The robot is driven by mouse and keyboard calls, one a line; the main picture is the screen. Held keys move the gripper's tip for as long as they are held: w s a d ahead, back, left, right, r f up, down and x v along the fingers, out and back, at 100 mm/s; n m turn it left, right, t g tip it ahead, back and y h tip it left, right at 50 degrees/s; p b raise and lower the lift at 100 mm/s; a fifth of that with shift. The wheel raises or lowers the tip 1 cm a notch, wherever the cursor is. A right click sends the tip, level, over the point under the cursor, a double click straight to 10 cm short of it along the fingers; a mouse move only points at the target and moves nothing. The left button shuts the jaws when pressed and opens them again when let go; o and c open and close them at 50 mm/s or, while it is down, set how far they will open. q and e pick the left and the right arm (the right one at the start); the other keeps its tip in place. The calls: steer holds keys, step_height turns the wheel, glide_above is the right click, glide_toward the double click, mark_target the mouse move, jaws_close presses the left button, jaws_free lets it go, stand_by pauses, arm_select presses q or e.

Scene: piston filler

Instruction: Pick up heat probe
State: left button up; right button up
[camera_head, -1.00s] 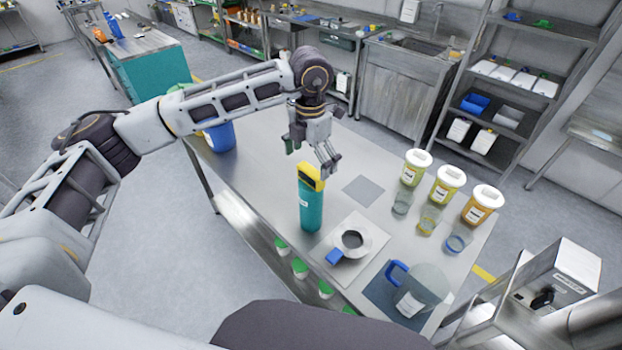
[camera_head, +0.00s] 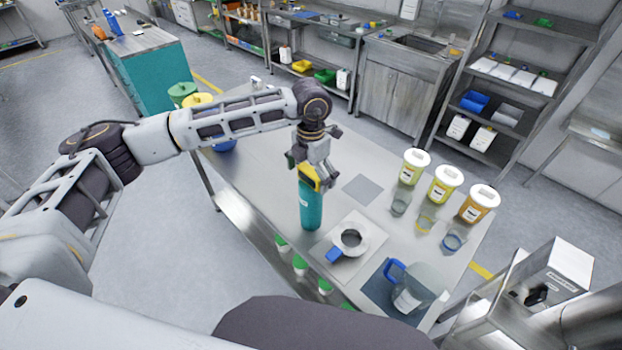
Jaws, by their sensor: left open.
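The likely heat probe is the yellow piece (camera_head: 307,172) at the top of an upright teal cylinder (camera_head: 311,208) with a small white label; I cannot tell whether they are one body. It stands near the front edge of the steel table. My left gripper (camera_head: 318,180) is open and points down, with its fingers at the yellow top, partly covering it. Whether the fingers touch it cannot be told. My right gripper is not in view.
The table's middle (camera_head: 262,165) is clear.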

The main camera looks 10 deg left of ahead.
arm_select(q)
steer(key=shift+c, duration=0.4)
steer(key=c, duration=1.1)
steer(key=shift+r, duration=0.15)
step_height(320, 180, up, 28)
steer(key=b, duration=0.3)
stand_by(0.6)
